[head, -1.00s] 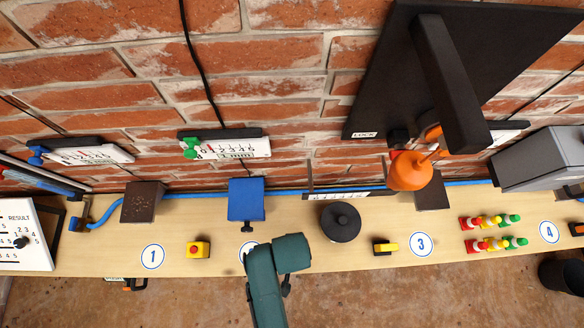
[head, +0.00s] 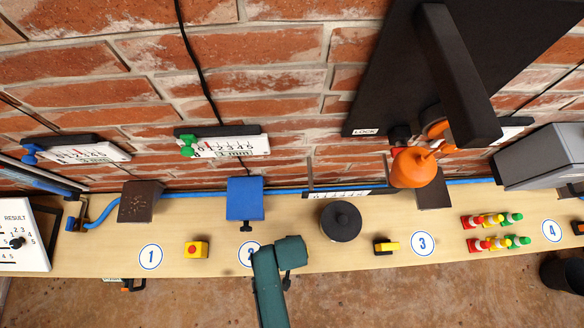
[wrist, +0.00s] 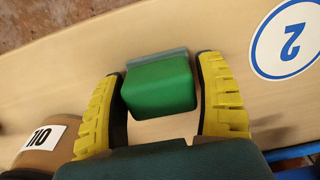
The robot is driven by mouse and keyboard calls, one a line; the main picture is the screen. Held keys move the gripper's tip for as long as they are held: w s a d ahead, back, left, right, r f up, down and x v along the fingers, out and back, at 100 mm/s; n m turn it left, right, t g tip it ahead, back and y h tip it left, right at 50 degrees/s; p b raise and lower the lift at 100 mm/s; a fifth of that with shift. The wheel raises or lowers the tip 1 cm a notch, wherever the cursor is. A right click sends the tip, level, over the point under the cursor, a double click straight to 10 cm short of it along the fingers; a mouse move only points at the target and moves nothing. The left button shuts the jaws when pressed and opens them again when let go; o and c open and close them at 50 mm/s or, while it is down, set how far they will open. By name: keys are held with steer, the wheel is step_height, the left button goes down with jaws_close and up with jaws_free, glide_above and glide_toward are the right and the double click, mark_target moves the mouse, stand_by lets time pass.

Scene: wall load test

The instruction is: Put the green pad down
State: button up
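The green pad (wrist: 160,85), a block with a grey-green plate along its far edge, shows in the wrist view between the two yellow fingers of my gripper (wrist: 160,75). The fingers flank it closely, with their dark inner faces at its sides, and appear shut on it. The pale wooden bench (wrist: 215,25) is below the pad; whether the pad touches it I cannot tell. In the head view my arm reaches over the bench's front edge near label 2, and the pad and fingers are hidden there.
In the head view, a blue block (head: 245,199), a round black item (head: 341,221), a yellow box with a red button (head: 196,249) and a black-and-yellow item (head: 386,247) surround my arm.

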steer(key=shift+o, duration=0.8)
step_height(320, 180, up, 12)
steer(key=shift+r+p, duration=0.15)
steer(key=shift+p, duration=0.65)
steer(key=shift+w, duration=0.1)
